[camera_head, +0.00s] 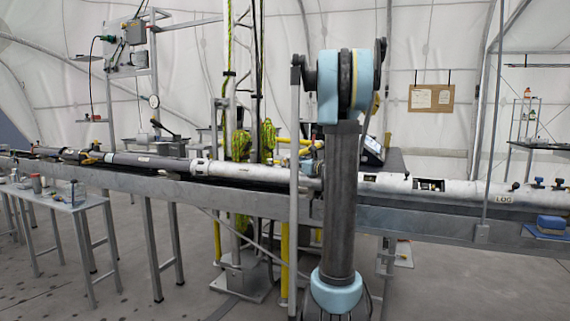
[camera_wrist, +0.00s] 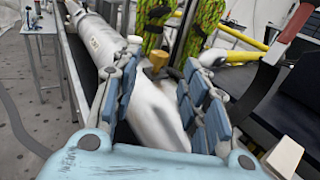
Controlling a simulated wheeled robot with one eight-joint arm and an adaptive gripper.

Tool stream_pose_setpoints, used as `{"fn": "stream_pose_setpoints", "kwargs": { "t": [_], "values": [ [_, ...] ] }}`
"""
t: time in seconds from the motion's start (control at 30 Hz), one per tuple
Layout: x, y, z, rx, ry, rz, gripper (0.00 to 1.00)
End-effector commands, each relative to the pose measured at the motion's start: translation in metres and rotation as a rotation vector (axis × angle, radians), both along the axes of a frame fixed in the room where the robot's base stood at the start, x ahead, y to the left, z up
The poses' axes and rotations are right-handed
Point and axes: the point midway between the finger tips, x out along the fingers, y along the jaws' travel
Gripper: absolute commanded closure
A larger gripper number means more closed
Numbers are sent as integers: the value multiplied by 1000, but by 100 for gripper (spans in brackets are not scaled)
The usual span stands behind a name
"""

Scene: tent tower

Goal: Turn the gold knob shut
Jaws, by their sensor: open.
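The gold knob (camera_wrist: 156,63) is small and shows in the wrist view, beyond and between the fingers of my gripper (camera_wrist: 168,70). My gripper is open, with blue-padded fingers spread to the left and right, and nothing is shut between them. The knob stands at the far end of a white rounded body (camera_wrist: 158,110) that shows between the fingers. I cannot tell whether any finger touches this body. In the head view my arm covers this area, and I make out neither the knob nor my gripper's fingers.
A long white tube (camera_head: 455,187) lies along a grey metal trough (camera_head: 240,193). Green-yellow ropes (camera_head: 267,138) and yellow pipes (camera_wrist: 240,38) are close behind the knob. A dark box-like surface (camera_wrist: 285,100) stands to the right. A small side table (camera_head: 50,203) is at left.

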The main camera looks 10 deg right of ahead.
Motion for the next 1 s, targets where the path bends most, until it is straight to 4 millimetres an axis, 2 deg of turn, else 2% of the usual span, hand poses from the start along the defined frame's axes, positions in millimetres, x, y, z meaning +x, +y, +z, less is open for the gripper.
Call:
{"fn": "stream_pose_setpoints", "kwargs": {
  "t": [0.3,0.5,0.93,1.0],
  "values": [
    [49,25,0,1,0,3,59],
    [68,34,0,1,0,1,59],
    [74,37,0,1,0,0,59],
    [74,37,0,1,0,0,75]
  ]
}}
